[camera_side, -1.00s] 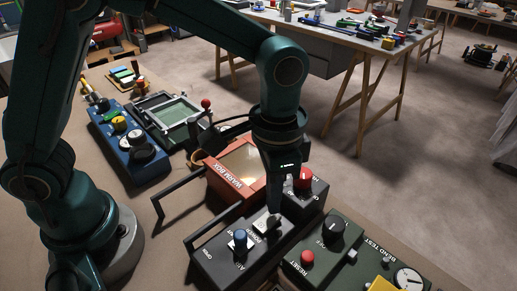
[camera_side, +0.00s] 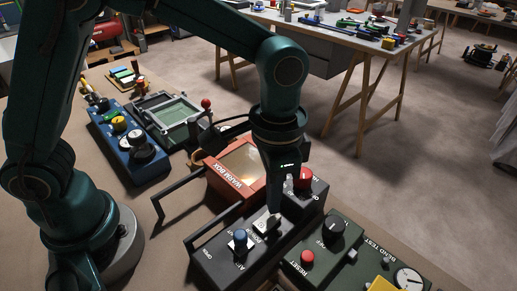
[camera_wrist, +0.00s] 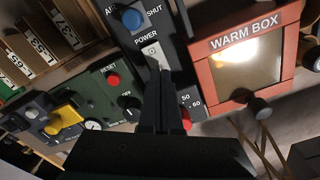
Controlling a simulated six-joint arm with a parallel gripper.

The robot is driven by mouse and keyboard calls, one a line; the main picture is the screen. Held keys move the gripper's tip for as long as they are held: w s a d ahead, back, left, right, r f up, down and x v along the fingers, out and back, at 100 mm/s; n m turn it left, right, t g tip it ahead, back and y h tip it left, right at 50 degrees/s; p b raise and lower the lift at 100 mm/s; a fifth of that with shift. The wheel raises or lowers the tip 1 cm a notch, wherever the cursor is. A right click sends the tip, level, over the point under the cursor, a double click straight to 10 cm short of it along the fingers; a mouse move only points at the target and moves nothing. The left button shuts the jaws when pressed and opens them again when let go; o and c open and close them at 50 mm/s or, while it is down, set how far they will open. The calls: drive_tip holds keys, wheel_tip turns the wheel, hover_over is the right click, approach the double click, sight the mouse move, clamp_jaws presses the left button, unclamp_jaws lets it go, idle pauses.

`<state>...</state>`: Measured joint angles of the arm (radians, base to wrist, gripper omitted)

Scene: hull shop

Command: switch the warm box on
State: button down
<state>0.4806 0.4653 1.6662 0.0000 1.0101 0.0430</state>
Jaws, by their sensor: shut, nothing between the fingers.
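The warm box (camera_side: 237,170) is an orange-red box with a glass window, lettered WARM BOX; its window shows a warm glow. In the wrist view the warm box (camera_wrist: 246,62) is at the upper right, its window bright. Beside it is a long dark control panel (camera_side: 222,262) with a pale rocker switch (camera_side: 264,226) marked POWER. The rocker (camera_wrist: 150,50) shows just ahead of my fingertips in the wrist view. My gripper (camera_side: 275,209) is shut and empty, pointing down at the rocker's end near the red knob; I cannot tell whether it touches.
The panel also bears a blue knob (camera_side: 240,238) and a red knob (camera_side: 303,178), close on either side of my gripper. A dark green box (camera_side: 322,250) with a black knob and a red RESET button stands to the right. A black handle (camera_side: 178,190) sticks out at left.

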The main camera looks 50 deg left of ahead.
drive_tip(key=shift+f, duration=0.9)
idle(0.8)
drive_tip(key=shift+r, duration=3.5)
drive_tip(key=shift+w+a+r, duration=0.15)
drive_tip(key=s+a+r+n+t, duration=0.3)
drive_tip(key=a+r+t, duration=0.1)
drive_tip(key=a+r, duration=0.4)
drive_tip(key=s+a+f+n+t, duration=0.1)
drive_tip(key=s+a+f+n, duration=0.2)
drive_tip(key=s+a+f, duration=0.1)
drive_tip(key=shift+s+a+f+t, duration=0.35)
drive_tip(key=shift+s+a, duration=0.2)
drive_tip(key=shift+s, duration=0.5)
